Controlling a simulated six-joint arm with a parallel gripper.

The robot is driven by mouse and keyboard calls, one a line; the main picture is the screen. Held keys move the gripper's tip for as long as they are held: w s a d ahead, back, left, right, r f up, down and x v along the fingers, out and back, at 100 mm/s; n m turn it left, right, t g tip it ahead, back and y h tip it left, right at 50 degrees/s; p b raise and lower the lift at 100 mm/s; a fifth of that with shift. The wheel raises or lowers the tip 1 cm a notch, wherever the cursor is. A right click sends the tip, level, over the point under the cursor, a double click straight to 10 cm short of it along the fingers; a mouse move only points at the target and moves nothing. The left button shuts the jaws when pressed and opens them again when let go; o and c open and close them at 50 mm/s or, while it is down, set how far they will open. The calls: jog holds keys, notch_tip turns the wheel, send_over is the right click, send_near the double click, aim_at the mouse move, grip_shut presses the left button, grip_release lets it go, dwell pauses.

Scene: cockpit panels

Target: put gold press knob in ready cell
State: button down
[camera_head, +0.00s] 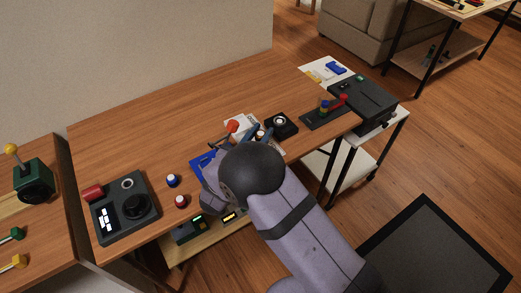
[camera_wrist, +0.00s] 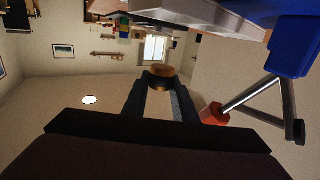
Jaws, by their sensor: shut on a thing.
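In the wrist view, my gripper (camera_wrist: 160,98) is shut on a round knob (camera_wrist: 162,71) with a gold-brown top and a dark band, held at the fingertips. The knob appears clear of any surface. In the head view, my gripper (camera_head: 258,135) is over the front middle of the wooden table, largely hidden by my own arm, and the knob cannot be made out clearly there. I cannot tell which place is the ready cell.
A blue-based lever with a red grip (camera_wrist: 212,114) is close beside my gripper. A black box with a round dial (camera_head: 281,125) stands just right of it. A dark control panel (camera_head: 125,207) is at left, and red and blue buttons (camera_head: 172,181) lie between. The table's back is clear.

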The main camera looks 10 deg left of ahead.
jog(key=shift+f+p, duration=0.4)
jog(key=shift+f, duration=3.15)
jog(key=shift+f, duration=0.15)
jog(key=shift+s+d+f+b, duration=0.15)
jog(key=shift+f+b, duration=0.5)
jog(key=c, duration=1.4)
grip_release()
jog(key=shift+f, duration=0.15)
jog(key=shift+c, duration=0.2)
jog(key=shift+d, duration=0.1)
jog(key=shift+r, duration=0.2)
jog(key=shift+r+p, duration=0.55)
jog(key=shift+p, duration=0.25)
jog(key=b+v, duration=0.1)
jog(key=v, duration=0.3)
jog(key=b+v, duration=0.1)
jog(key=v, duration=0.3)
jog(key=b+v, duration=0.1)
jog(key=v, duration=0.3)
jog(key=shift+a+r, duration=0.1)
jog(key=shift+a, duration=0.15)
